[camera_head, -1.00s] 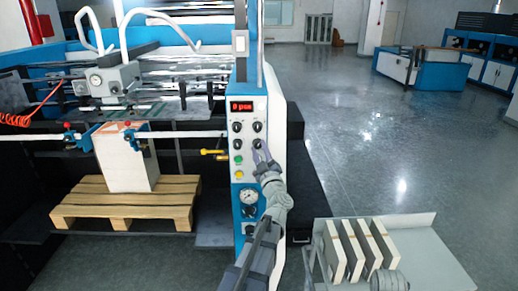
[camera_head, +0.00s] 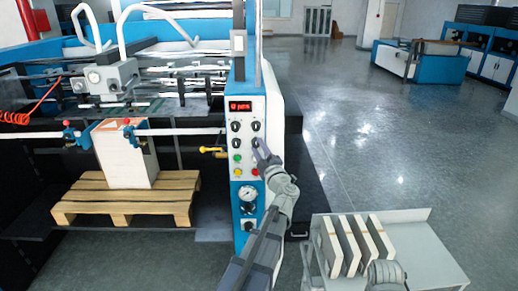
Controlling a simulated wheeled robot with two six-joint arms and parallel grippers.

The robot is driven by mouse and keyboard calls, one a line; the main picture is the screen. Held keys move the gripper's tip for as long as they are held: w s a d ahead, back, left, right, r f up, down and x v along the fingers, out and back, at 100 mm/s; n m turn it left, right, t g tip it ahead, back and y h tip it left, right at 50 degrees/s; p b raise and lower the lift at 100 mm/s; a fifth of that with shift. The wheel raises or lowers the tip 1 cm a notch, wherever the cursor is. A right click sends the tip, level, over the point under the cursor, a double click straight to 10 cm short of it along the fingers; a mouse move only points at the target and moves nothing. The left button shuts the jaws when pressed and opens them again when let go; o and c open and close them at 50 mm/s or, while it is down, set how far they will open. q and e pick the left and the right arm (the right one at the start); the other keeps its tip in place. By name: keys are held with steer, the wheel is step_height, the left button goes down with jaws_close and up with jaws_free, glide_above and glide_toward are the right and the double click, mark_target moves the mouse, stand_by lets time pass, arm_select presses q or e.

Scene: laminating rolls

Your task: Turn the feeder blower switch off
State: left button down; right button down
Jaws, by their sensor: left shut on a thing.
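The control panel (camera_head: 247,108) is a white plate on the blue machine post, with a red-lit display and several black rotary switches. The labels are too small to read, so I cannot tell which one is marked feeder blower. My left gripper (camera_head: 262,150) is at the lower-right black switch (camera_head: 257,143), shut on it, and its fingers partly cover the knob. The lower-left switch (camera_head: 236,143) and the upper pair stand free. My right gripper's fingers do not show; only a grey part of that arm is at the bottom right.
Green, yellow and red buttons (camera_head: 255,173) and a round gauge (camera_head: 248,195) sit just below the switches. A yellow-handled valve (camera_head: 212,150) juts out left of the panel. A wooden pallet (camera_head: 125,204) bears a paper stack. A grey trolley (camera_head: 432,245) holds upright blocks.

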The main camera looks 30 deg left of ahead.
arm_select(q)
steer(key=c, duration=0.5)
jaws_free()
steer(key=shift+c, duration=0.2)
steer(key=b+v, duration=0.1)
steer(key=v, duration=0.6)
steer(key=shift+s+d, duration=0.2)
steer(key=shift+d, duration=0.15)
steer(key=shift+f, duration=0.1)
